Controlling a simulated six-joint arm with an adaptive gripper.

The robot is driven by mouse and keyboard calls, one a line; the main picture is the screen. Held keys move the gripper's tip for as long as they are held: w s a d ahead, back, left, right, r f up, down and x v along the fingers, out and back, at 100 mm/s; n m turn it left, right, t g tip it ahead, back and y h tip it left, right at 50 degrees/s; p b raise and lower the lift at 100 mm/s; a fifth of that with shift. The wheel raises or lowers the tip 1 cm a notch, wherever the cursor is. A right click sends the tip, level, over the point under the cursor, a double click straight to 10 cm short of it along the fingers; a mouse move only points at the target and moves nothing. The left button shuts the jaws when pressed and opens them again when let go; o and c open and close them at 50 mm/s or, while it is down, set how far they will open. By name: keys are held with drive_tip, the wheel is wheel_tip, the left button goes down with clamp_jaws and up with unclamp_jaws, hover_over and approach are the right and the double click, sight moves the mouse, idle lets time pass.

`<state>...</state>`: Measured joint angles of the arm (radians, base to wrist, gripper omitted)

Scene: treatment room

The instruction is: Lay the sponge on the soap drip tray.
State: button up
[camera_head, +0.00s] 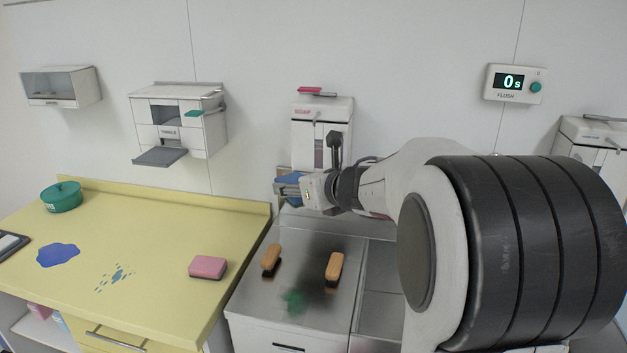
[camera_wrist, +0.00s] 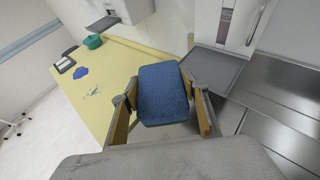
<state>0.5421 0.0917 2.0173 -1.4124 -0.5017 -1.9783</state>
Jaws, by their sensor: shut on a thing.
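A blue sponge (camera_wrist: 163,94) is held between the two fingers of my gripper (camera_wrist: 160,85) in the wrist view. In the head view the sponge (camera_head: 289,178) shows in my gripper (camera_head: 300,188), in front of the lower part of the white soap dispenser (camera_head: 321,120). The grey soap drip tray (camera_wrist: 216,68) is a flat plate under the dispenser in the wrist view, beyond the sponge and to its right. In the head view my gripper largely hides the tray.
Two brushes (camera_head: 271,259) (camera_head: 334,268) and a green smear (camera_head: 293,301) are on the steel top. A towel dispenser (camera_head: 205,135) hangs left.

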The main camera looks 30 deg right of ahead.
drive_tip(key=w+d, duration=1.1)
drive_tip(key=shift+w+d+f, duration=0.15)
drive_tip(key=shift+w+d, duration=0.1)
drive_tip(key=shift+w, duration=0.05)
drive_tip(key=shift+f, duration=1.4)
drive_tip(key=shift+f, duration=1.35)
drive_tip(key=shift+w+d+f, duration=0.1)
drive_tip(key=shift+f, duration=0.5)
drive_tip(key=shift+f, duration=0.15)
drive_tip(key=o, duration=0.7)
